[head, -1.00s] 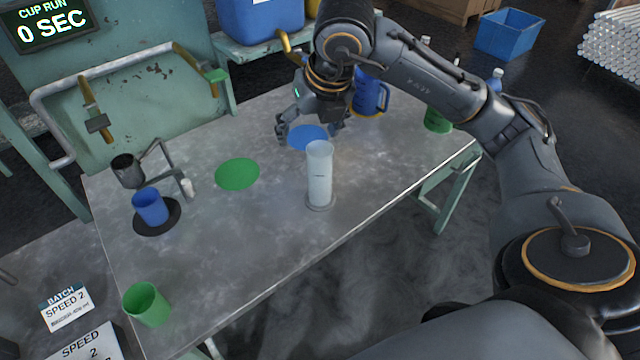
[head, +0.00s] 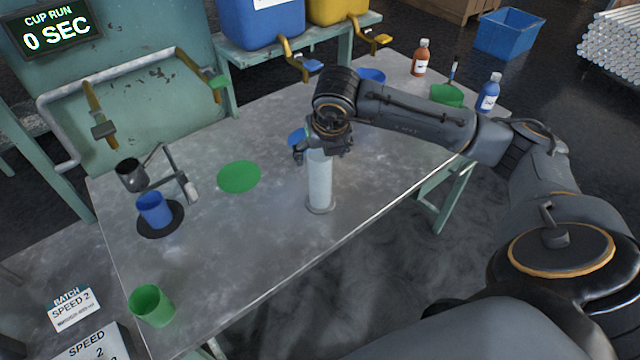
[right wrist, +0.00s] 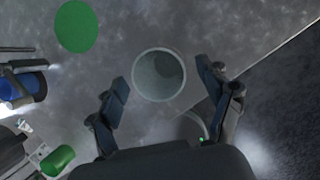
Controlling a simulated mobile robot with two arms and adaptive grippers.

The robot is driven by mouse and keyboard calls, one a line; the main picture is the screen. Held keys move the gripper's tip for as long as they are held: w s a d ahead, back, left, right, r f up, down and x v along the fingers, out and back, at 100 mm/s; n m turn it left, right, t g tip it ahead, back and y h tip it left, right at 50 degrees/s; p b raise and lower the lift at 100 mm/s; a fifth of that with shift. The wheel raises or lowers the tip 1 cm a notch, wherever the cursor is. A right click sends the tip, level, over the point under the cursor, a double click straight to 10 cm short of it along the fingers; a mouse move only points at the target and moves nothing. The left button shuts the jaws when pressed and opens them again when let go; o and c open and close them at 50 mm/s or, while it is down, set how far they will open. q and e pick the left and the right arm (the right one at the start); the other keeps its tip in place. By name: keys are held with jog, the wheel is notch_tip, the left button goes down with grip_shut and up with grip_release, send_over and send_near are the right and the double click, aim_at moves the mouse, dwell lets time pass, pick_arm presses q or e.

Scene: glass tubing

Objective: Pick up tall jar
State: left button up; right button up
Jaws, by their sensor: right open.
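The tall jar (head: 320,185) is a clear, frosted-looking cylinder standing upright on the metal table, on a round base. My right gripper (head: 322,150) is right above the jar in the head view and covers its rim. In the right wrist view the jar's round mouth (right wrist: 159,75) shows just beyond and between the two spread fingers of the right gripper (right wrist: 160,84). The fingers are open and hold nothing. Whether a finger touches the jar I cannot tell. My left gripper is not in view.
A green disc (head: 239,176) and a partly hidden blue disc (head: 296,138) lie near the jar. A blue cup (head: 154,210) stands on a black disc at left, beside a metal stand. A green cup (head: 151,305) is at the near left corner. Bottles stand at the far right.

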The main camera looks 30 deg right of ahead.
jog(key=shift+x, duration=1)
jog(key=shift+c, duration=0.2)
jog(key=shift+r, duration=0.1)
grip_shut()
